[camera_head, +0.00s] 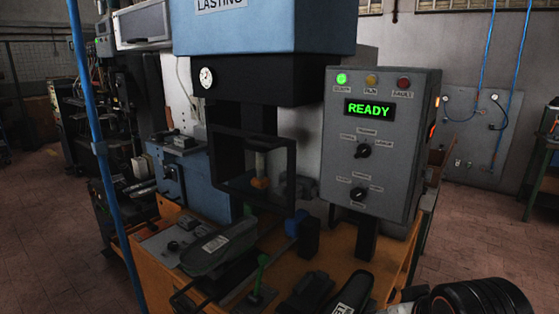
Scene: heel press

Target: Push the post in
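The press (265,30) stands in the middle, with a blue head marked "LASTING" over a black body. Inside its open dark frame (291,175) is a short upright pale cylinder (261,160) with an orange piece (260,183) at its foot. Below the frame is a round blue part (292,226) beside an upright black block (309,238). I cannot tell for sure which of these is the post. I cannot make out my gripper.
A grey control box (377,145) at right shows "READY" with its green lamp lit. A blue hose hangs at left.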

